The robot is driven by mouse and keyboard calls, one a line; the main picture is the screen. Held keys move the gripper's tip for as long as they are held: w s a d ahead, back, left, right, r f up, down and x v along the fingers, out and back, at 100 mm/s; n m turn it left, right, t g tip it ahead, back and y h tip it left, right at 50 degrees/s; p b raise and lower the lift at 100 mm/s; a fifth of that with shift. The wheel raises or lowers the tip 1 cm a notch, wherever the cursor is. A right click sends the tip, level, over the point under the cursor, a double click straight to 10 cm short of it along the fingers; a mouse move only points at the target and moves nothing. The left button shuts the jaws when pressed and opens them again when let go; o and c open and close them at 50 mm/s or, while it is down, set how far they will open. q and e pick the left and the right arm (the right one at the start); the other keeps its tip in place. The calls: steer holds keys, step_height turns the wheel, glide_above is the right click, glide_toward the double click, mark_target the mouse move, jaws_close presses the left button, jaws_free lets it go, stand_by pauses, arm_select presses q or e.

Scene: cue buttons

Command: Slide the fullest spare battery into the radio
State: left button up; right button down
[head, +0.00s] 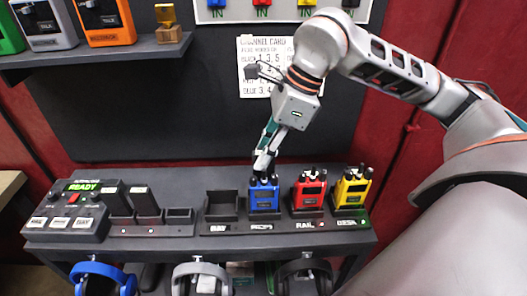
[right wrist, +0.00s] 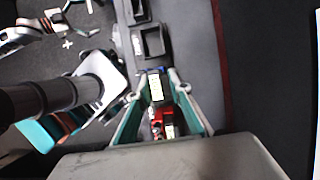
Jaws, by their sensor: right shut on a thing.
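The blue radio (head: 264,198) stands in its dock on the bench, with a red radio (head: 309,192) and a yellow radio (head: 351,190) to its right. My right gripper (head: 264,165) points down at the top of the blue radio and is shut on it. In the right wrist view the gripper's fingers (right wrist: 157,100) flank the blue radio (right wrist: 155,85). Two black batteries (head: 115,199) (head: 144,203) stand in the charger (head: 150,230) at the left; its right pocket is empty. Their charge levels are too small to read. My left gripper is not in view.
An empty dock (head: 222,206) lies left of the blue radio. A control box (head: 68,212) reads READY. A printed channel card (head: 262,50) hangs on the back wall. Headsets (head: 102,278) hang below the bench. A shelf (head: 110,55) holds orange and green devices.

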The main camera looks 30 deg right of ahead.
steer(key=shift+f+b, duration=0.45)
steer(key=shift+f, duration=0.05)
stand_by(0.4)
steer(key=c, duration=1.8)
jaws_free()
steer(key=shift+o, duration=0.2)
steer(key=shift+r, duration=0.1)
steer(key=v, duration=1.2)
